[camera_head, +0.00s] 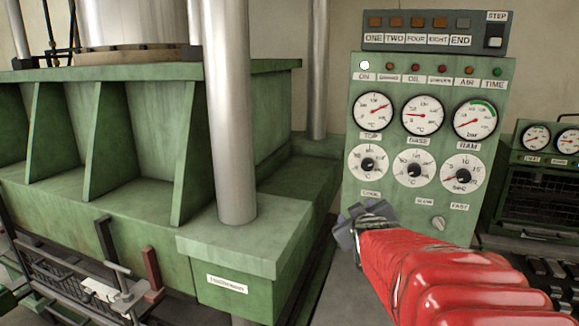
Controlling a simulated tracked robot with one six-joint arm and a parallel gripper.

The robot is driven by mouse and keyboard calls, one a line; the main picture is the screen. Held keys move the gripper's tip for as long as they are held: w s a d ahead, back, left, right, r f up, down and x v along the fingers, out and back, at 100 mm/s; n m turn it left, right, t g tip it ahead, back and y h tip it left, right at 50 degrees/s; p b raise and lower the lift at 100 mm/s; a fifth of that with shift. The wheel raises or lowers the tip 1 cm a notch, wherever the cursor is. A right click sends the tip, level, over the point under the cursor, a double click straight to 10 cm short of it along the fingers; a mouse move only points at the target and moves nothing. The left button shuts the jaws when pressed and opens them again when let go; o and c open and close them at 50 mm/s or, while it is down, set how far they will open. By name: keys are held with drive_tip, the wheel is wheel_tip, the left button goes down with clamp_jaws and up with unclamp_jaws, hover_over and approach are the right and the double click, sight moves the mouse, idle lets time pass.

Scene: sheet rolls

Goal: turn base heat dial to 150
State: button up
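The base heat dial (414,169) is a white round dial with a dark centre knob, in the middle of the lower dial row on the green control panel (357,105). It sits below the BASE gauge (422,115). Its scale and setting are too small to read surely. My gripper (350,230) is dark grey, at the end of my red-sleeved arm, in front of the panel's lower left edge. It is below and left of the base dial and appears apart from it. Its fingers are too small and angled to show whether they are open.
The TOP dial (368,165) and a timer dial (463,174) flank the base dial. A small knob (438,223) sits lower on the panel. A switch box (436,32) tops the panel. A big green press (120,140) with steel columns fills the left.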

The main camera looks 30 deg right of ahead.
sight(414, 172)
drive_tip(key=s+d+r+h, duration=0.1)
drive_tip(key=s+d+h, duration=0.1)
drive_tip(key=d, duration=0.6)
drive_tip(key=s+d+r+h, duration=0.2)
drive_tip(key=d+h, duration=0.1)
drive_tip(key=d, duration=0.5)
drive_tip(key=shift+s+d+r, duration=0.2)
drive_tip(key=shift+s+d, duration=0.05)
drive_tip(key=shift+s, duration=0.1)
drive_tip(key=shift+w, duration=0.1)
drive_tip(key=shift+r+x, duration=0.15)
drive_tip(key=shift+x, duration=3.25)
drive_tip(key=shift+r+x, duration=0.1)
drive_tip(key=shift+x, duration=3.35)
drive_tip(key=shift+c, duration=0.4)
drive_tip(key=c, duration=0.9)
drive_tip(key=shift+a+f, duration=0.1)
drive_tip(key=shift+a, duration=0.2)
drive_tip(key=shift+c, duration=0.3)
drive_tip(key=shift+d, duration=0.2)
